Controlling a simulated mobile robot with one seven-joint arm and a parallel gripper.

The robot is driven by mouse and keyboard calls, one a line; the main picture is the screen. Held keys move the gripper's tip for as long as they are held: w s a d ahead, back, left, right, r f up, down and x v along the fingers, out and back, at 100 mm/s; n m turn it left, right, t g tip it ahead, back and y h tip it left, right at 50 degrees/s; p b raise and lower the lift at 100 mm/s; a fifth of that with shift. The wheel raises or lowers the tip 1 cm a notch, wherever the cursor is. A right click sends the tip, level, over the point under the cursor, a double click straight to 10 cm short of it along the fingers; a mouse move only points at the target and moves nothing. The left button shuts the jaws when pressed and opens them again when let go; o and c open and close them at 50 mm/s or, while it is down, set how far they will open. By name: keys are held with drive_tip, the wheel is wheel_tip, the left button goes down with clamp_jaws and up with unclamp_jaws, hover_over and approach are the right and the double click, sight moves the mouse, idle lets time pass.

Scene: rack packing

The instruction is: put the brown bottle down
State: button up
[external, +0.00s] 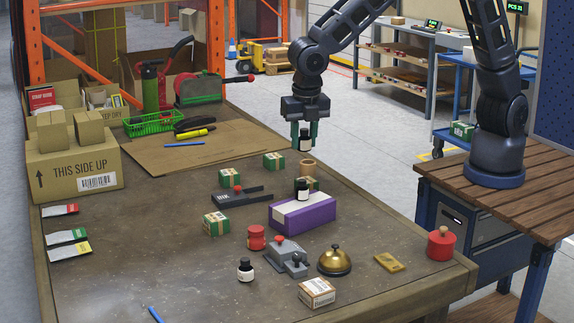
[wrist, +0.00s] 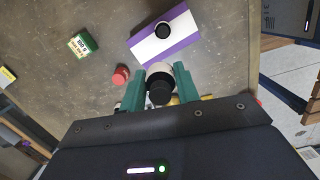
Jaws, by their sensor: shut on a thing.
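In the wrist view the dark cap of this bottle (wrist: 159,92) shows between the teal fingers (wrist: 160,86). A similar dark bottle (external: 302,190) stands on the purple box with a white stripe (external: 312,214). Another dark bottle with a white label (external: 245,271) stands on the table at the front.
A tan cylinder (external: 307,167) stands behind the purple box. Several green boxes (external: 215,223), a red jar (external: 256,238), a grey stapler-like device (external: 285,252), a brass bell (external: 334,261) and a red-lidded pot (external: 441,244) stand around. The table's left middle (external: 140,250) is clear.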

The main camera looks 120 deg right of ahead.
sight(302, 205)
wheel_tip(302, 205, down, 15)
drive_tip(key=shift+r, duration=0.1)
idle(0.5)
drive_tip(key=shift+f, duration=0.2)
drive_tip(key=o, duration=1)
